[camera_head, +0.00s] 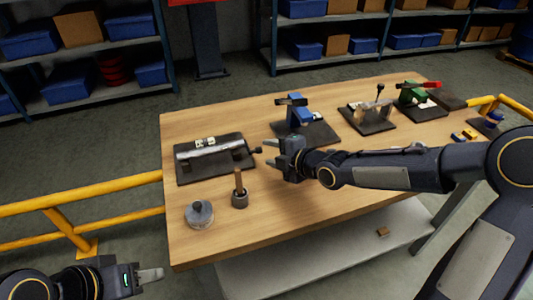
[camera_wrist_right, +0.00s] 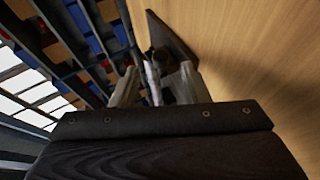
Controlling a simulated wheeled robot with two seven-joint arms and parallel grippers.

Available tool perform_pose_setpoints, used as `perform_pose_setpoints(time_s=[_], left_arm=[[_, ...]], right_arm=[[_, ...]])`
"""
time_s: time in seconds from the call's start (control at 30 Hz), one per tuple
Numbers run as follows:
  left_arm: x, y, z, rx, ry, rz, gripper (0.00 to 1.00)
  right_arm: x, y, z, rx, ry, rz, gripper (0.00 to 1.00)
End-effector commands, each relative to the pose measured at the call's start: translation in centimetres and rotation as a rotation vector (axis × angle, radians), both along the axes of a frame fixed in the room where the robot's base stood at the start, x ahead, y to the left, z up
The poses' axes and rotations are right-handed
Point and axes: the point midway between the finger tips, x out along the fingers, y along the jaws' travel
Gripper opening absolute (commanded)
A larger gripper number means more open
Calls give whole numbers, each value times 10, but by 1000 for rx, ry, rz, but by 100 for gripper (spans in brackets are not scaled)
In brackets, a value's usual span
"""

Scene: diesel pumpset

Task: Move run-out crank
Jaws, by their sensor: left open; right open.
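The run-out crank appears to be the black knob (camera_head: 256,150) at the right end of a silver shaft (camera_head: 210,157), which lies across a dark plate at the table's left. My right gripper (camera_head: 271,151) is open just right of the knob, its fingers pointing at it. In the right wrist view, my right gripper's fingers (camera_wrist_right: 155,88) are apart. The silver shaft (camera_wrist_right: 152,80) shows in the gap, with the dark plate (camera_wrist_right: 176,45) beyond. Whether a finger touches the knob is unclear. My left gripper (camera_head: 150,275) is open and empty at the lower left, off the table.
A blue device (camera_head: 300,112), a grey fixture with a lever (camera_head: 372,108) and a green device (camera_head: 410,95) stand behind on the wooden table (camera_head: 300,205). A round grey pot (camera_head: 199,214) and a cup with a brown handle (camera_head: 239,195) stand in front. A yellow rail (camera_head: 100,192) borders the left.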

Motion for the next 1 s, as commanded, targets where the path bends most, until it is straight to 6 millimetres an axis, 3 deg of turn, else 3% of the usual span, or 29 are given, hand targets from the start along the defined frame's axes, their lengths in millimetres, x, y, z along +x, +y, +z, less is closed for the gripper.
perform_pose_setpoints(time_s=[0.2,0.53,0.83,1.0], left_arm=[[0,0,0,0,0,0,41],[0,0,0,0,0,0,41],[0,0,0,0,0,0,41],[0,0,1,0,0,0,41]], right_arm=[[16,14,-9,1,2,1,41],[19,16,-11,0,3,-1,41],[19,15,-11,0,2,-2,2],[19,16,-10,0,3,-1,0]])
